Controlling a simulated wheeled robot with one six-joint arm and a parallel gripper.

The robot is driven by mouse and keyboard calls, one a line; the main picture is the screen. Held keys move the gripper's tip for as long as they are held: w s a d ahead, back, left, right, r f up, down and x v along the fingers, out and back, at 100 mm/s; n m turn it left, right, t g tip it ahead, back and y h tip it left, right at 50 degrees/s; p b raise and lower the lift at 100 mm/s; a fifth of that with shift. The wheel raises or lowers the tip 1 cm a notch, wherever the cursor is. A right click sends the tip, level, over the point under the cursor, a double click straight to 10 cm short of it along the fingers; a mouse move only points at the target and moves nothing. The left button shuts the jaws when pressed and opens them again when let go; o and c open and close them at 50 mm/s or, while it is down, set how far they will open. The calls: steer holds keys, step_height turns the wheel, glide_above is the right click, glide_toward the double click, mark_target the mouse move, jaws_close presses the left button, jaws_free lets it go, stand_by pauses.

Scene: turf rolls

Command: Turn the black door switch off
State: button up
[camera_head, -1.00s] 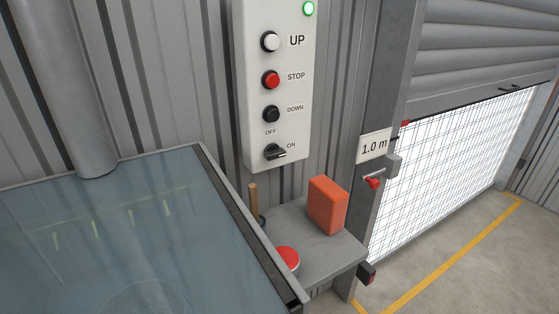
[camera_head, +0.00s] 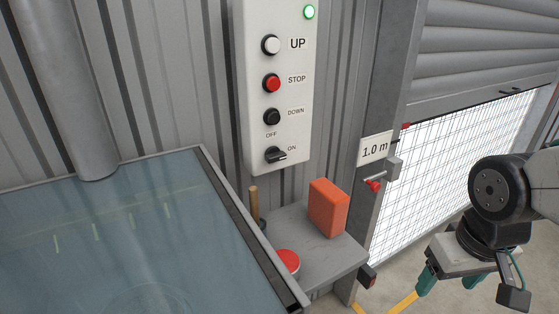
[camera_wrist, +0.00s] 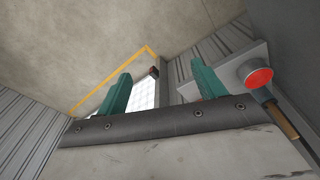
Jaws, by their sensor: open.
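The black door switch (camera_head: 276,154) is a rotary knob at the bottom of the pale control box (camera_head: 255,130). Its pointer is turned to the right, toward the ON label, with OFF printed above left. My gripper (camera_head: 455,287) is at the lower right, well right of the box and apart from it, with teal fingers spread and nothing between them. In the wrist view my gripper (camera_wrist: 160,84) also shows two separated teal fingers. The switch is not in the wrist view.
White UP, red STOP and black DOWN buttons sit above the switch; a green lamp (camera_head: 309,12) is lit. Below, a grey shelf (camera_head: 325,262) holds an orange block (camera_head: 328,208) and a red round item (camera_head: 287,261). A glass-topped tank (camera_head: 130,240) stands left; a partly raised shutter (camera_head: 485,50) is right.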

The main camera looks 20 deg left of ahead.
steer(key=w+a+f+n+t+y, duration=0.2)
steer(key=w+a+f, duration=0.35)
steer(key=a, duration=0.35)
steer(key=n+t+y, duration=0.3)
steer(key=t+y, duration=0.6)
steer(key=y, duration=0.2)
glide_toward(278, 159)
steer(key=x, duration=0.9)
steer(key=shift+w+a, duration=0.15)
steer(key=shift+w, duration=0.05)
steer(key=c, duration=1)
